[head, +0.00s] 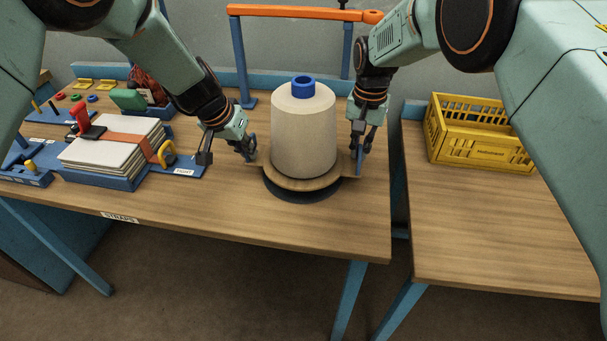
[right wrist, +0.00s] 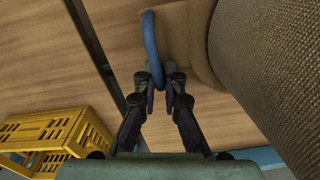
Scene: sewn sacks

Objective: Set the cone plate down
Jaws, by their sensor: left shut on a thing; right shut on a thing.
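The cone plate (head: 303,184) is a wooden plate with a blue loop handle at each side. It carries a large upright beige yarn cone (head: 303,130) with a blue core on top. My left gripper (head: 248,153) is shut on the left handle. My right gripper (head: 362,155) is shut on the right handle (right wrist: 151,40), which shows between its fingers in the right wrist view. The plate looks level over a dark round base (head: 303,197) near the table's front right; I cannot tell whether they touch. Most of the base is hidden under the plate.
A blue tray with a strapped stack of pale sheets (head: 105,155) stands on the left of the wooden table (head: 220,205). An orange bar (head: 295,10) on blue posts rises behind the cone. A yellow crate (head: 475,140) stands on the right table, across a gap.

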